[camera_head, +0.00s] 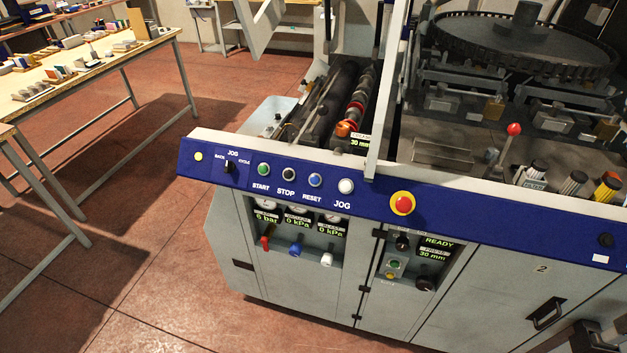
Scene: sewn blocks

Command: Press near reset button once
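The reset button (315,180) is a blue round button with a dark rim on the blue front rail of the machine, with the word RESET printed below it. It sits between the black STOP button (288,174) and the white JOG button (346,186). The green START button (264,169) is further left. Nothing covers the reset button, and nothing touches it. My gripper is not clearly seen; a dark piece at the bottom right corner is cut off, and I cannot tell what it is.
A red mushroom button (402,203) on a yellow base is to the right on the rail. A selector switch (229,167) is to the left. Gauges and knobs are recessed below. A wooden table (110,55) stands at left; the red floor (150,220) between is clear.

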